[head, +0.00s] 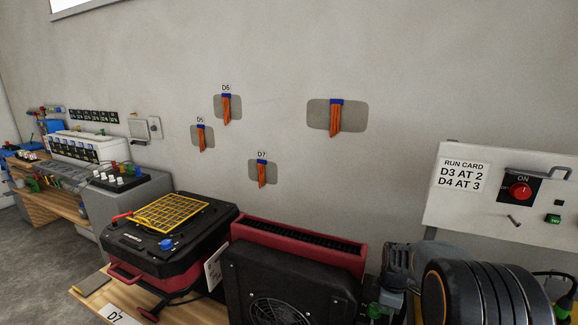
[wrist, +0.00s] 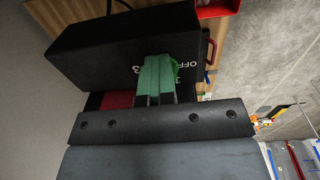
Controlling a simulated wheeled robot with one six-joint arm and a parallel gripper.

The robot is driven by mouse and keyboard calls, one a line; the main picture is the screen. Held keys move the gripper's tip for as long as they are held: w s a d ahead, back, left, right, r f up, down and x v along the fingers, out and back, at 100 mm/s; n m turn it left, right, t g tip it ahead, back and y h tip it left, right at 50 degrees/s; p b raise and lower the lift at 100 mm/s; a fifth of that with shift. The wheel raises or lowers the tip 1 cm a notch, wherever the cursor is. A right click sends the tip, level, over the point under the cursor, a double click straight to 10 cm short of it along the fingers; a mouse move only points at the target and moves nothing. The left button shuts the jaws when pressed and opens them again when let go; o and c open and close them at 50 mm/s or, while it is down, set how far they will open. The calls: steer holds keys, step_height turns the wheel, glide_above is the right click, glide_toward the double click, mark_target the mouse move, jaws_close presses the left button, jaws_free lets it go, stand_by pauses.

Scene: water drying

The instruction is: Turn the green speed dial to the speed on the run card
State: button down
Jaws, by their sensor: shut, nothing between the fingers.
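The run card (head: 464,175) on the white panel at the right reads "D3 AT 2" and "D4 AT 3". In the wrist view my gripper (wrist: 154,74) has its green-tipped fingers shut, in front of a black box (wrist: 95,50). A green dial (wrist: 175,67) shows only as a sliver beside the fingertips. I cannot tell whether the fingers touch the dial. In the head view my wrist is low, right of the black dryer with a red top (head: 300,243).
A black and red machine (head: 165,240) with a yellow grille and blue knob stands left of the dryer. A "D7" card (head: 116,314) lies on the bench. Orange streamers (head: 336,118) hang on the wall. The panel has a red ON switch (head: 520,190).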

steer(key=shift+s+d+f+g, duration=0.15)
steer(key=shift+s+f+g, duration=0.15)
steer(key=shift+s+f, duration=0.45)
steer(key=shift+d+r+p, duration=0.1)
steer(key=shift+r+p, duration=0.2)
step_height(320, 180, up, 6)
steer(key=p, duration=0.4)
steer(key=shift+w, duration=0.1)
